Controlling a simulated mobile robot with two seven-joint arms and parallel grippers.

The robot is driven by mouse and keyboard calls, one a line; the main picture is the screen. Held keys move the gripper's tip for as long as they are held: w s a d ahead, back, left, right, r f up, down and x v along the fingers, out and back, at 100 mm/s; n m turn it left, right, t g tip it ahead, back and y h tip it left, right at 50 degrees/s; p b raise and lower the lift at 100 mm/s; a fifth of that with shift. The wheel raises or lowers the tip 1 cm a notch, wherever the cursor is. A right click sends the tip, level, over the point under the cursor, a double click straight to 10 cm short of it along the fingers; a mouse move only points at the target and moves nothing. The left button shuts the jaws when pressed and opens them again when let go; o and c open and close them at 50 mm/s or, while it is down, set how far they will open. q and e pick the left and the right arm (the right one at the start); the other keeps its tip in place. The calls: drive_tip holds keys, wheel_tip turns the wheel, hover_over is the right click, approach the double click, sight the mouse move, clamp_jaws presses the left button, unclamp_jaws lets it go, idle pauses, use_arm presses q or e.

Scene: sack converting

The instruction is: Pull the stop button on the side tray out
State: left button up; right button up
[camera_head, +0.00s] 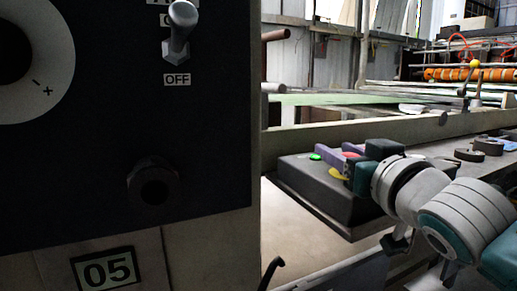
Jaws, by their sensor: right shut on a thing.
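A dark control box (300,180) sits on the beige side tray (290,225) at the centre right. A green button (315,156) shows on its top, with a yellow disc (338,174) nearer to me. A small part of the red stop button (350,154) shows among the fingers of my right gripper (348,164). The gripper reaches in from the right, low over the box, and is shut on the stop button. Its fingers hide most of the button, so I cannot tell how far out it stands. My left gripper is not in view.
A dark panel (100,185) with a dial and a switch (180,30) marked OFF fills the left, close to me. A long beige rail (350,134) runs behind the control box. Dark round parts (488,146) lie to the right. Rollers and orange rings (460,74) stand farther back.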

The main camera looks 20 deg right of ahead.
clamp_jaws()
